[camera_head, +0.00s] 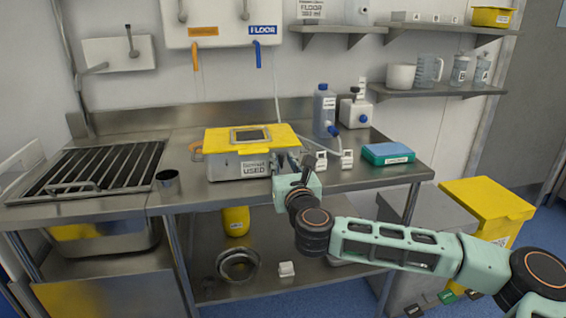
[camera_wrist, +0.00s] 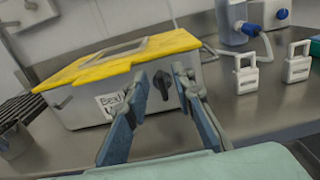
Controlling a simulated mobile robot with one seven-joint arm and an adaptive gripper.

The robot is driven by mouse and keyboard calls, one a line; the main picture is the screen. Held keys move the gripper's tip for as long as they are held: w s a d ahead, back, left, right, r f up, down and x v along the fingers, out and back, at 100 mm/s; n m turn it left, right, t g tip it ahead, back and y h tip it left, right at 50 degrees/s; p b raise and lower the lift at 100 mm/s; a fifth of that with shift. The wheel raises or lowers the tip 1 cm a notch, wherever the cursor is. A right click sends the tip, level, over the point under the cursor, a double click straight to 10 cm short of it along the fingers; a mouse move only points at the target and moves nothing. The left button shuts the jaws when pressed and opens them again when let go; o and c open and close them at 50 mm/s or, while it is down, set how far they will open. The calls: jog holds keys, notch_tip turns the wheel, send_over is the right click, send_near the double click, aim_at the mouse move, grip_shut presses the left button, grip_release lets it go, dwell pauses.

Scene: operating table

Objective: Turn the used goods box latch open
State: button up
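The used goods box is a steel box (camera_head: 226,168) with a yellow lid and a label reading USED, standing on the steel counter. It also fills the upper left of the wrist view (camera_wrist: 80,112). Its latch is a small black handle (camera_wrist: 162,84) on the front face, right of the label, pointing roughly up and down. My gripper (camera_head: 293,165) is at the box's right front corner in the head view and hides the latch there. In the wrist view my gripper (camera_wrist: 160,78) is open, its two fingers apart with the latch between their tips; contact cannot be told.
Two white padlock-shaped tags (camera_head: 346,159) stand right of the box. Behind them are a grey bottle (camera_head: 324,110) and a white bottle (camera_head: 354,112). A teal box (camera_head: 388,154) lies further right. A steel cup (camera_head: 168,182) and a drain rack (camera_head: 90,172) are left.

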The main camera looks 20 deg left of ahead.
jog(key=shift+c, duration=0.4)
grip_shut()
jog(key=shift+n, duration=0.3)
jog(key=n+p, duration=0.2)
jog(key=n, duration=0.1)
jog(key=shift+s+a+r, duration=0.1)
jog(key=shift+s+a, duration=0.05)
jog(key=shift+a, duration=0.05)
jog(key=n, duration=0.2)
jog(key=n+p, duration=0.1)
jog(key=n, duration=0.2)
jog(key=shift+s+a+f, duration=0.1)
jog(key=shift+a+f, duration=0.1)
jog(key=n, duration=0.5)
jog(key=shift+s+a+f+b, duration=0.1)
jog(key=shift+a+f+b, duration=0.1)
jog(key=shift+f+b, duration=0.15)
jog(key=shift+f+n+b, duration=0.15)
jog(key=shift+n+b, duration=0.15)
jog(key=shift+n, duration=0.75)
jog(key=shift+f+n+b, duration=0.1)
jog(key=shift+n+b, duration=0.2)
jog(key=shift+n, duration=0.75)
